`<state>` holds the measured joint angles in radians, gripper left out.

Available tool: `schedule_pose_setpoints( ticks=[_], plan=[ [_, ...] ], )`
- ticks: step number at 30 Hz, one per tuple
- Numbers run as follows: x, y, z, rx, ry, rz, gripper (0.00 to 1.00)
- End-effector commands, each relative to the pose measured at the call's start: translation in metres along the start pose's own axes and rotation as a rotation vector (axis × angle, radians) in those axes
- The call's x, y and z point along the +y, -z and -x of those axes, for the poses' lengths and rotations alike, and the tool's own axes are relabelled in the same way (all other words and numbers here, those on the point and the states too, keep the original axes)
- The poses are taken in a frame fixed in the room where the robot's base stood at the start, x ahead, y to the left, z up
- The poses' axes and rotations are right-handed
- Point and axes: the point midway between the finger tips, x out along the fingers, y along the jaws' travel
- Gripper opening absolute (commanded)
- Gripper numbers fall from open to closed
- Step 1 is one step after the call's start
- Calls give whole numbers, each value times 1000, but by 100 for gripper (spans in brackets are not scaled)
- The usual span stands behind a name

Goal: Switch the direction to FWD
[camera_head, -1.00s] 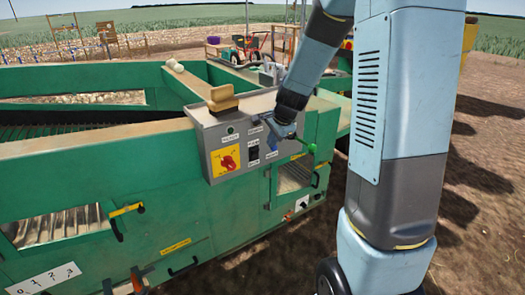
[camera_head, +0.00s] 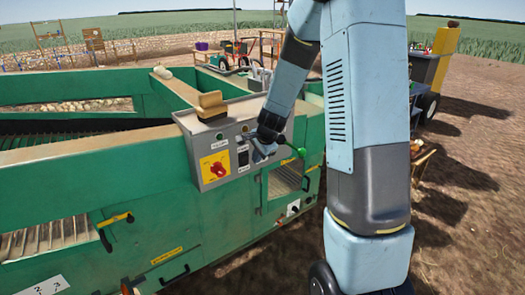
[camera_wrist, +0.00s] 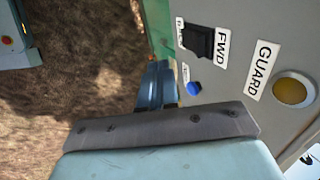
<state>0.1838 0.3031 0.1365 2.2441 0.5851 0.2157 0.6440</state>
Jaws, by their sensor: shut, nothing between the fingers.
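The grey control panel (camera_head: 188,128) sits on the side of the green machine. Its black direction switch (camera_head: 243,156) shows larger in the wrist view (camera_wrist: 198,42), with an FWD label (camera_wrist: 222,46) beside one end. The label at the other end is partly cut off, and I cannot tell which way the switch is set. My gripper (camera_head: 262,154) is in front of the panel, just right of the switch. In the wrist view its shut, empty fingers (camera_wrist: 158,84) point toward the panel's edge, apart from the switch. A blue button (camera_wrist: 194,88) lies near the fingers.
A GUARD label (camera_wrist: 262,70) and amber lamp (camera_wrist: 290,91) are on the panel. A green ball-ended lever (camera_head: 301,152) sticks out right of my gripper. Open soil lies to the right.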

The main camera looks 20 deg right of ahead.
Motion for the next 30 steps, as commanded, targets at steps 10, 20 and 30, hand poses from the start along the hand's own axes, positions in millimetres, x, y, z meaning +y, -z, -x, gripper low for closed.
schedule_pose_setpoints(
  ticks=[10,20,30],
  plan=[
    [-4,0,-36,0,1,0,0],
    [-30,0,-44,0,0,0,0],
    [-38,1,-46,0,0,-2,0]
  ],
)
